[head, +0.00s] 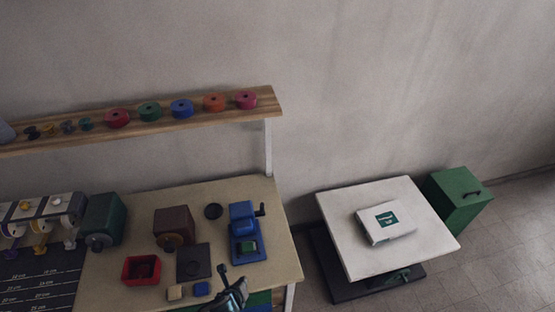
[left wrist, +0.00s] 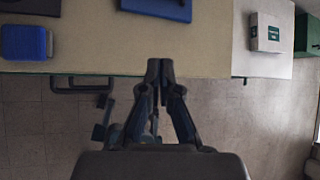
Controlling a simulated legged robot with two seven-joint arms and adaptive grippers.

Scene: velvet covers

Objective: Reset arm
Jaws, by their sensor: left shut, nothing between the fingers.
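My left gripper (head: 232,283) comes in at the bottom of the head view, in front of the workbench (head: 278,262) near its right front corner. In the left wrist view, the left gripper (left wrist: 160,70) has its fingertips together with nothing between them. My right gripper is in neither view.
On the bench are a blue crank machine (head: 243,222), a red tray (head: 129,271), a brown machine (head: 174,224) and small blocks. A shelf (head: 60,140) with coloured rolls stands behind. A white table (head: 340,212) with a white box (head: 386,223) and a green bin (head: 459,203) are right.

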